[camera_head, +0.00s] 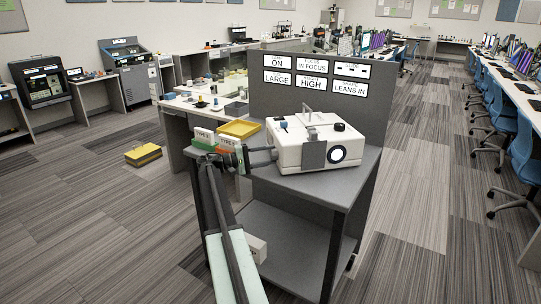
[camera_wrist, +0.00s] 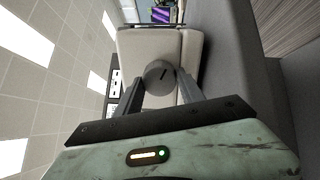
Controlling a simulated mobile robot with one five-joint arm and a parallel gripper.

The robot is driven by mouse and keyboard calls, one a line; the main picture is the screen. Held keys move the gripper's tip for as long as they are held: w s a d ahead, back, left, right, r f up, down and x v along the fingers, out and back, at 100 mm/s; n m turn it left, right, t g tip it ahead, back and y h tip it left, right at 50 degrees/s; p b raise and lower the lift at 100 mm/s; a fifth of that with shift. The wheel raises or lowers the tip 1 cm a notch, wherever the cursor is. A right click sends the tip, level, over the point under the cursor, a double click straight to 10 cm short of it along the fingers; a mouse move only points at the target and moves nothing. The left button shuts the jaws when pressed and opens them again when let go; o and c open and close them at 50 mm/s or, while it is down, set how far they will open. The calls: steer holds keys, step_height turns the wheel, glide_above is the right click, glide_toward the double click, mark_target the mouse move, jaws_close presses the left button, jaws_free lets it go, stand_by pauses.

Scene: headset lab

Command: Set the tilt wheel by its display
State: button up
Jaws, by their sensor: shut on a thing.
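A white box-shaped projector (camera_head: 318,148) stands on a grey cart, with a round white lens on its front. My gripper (camera_head: 270,153) reaches its left side. In the wrist view my gripper (camera_wrist: 160,88) is shut on a round grey wheel (camera_wrist: 158,73) with a dark pointer line, on the projector's pale side (camera_wrist: 133,44); I take it for the tilt wheel. The head view does not show the wheel clearly. On the dark panel behind, the display tile at lower right (camera_head: 349,89) reads "LEANS IN". Other tiles read "ON", "IN FOCUS", "LARGE" and "HIGH"; the upper right one is unclear.
The grey cart (camera_head: 297,192) has a lower shelf. A yellow tray (camera_head: 240,129) and small labelled boxes (camera_head: 204,136) stand left of the projector. A yellow case (camera_head: 143,154) lies on the floor. Blue chairs line the right; the carpet between is open.

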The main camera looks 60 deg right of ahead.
stand_by(0.3)
steer(key=o, duration=1.4)
steer(key=shift+w+a, duration=0.1)
steer(key=shift+c, duration=0.2)
steer(key=v, duration=0.7)
steer(key=shift+w+a, duration=0.25)
steer(key=shift+a, duration=0.05)
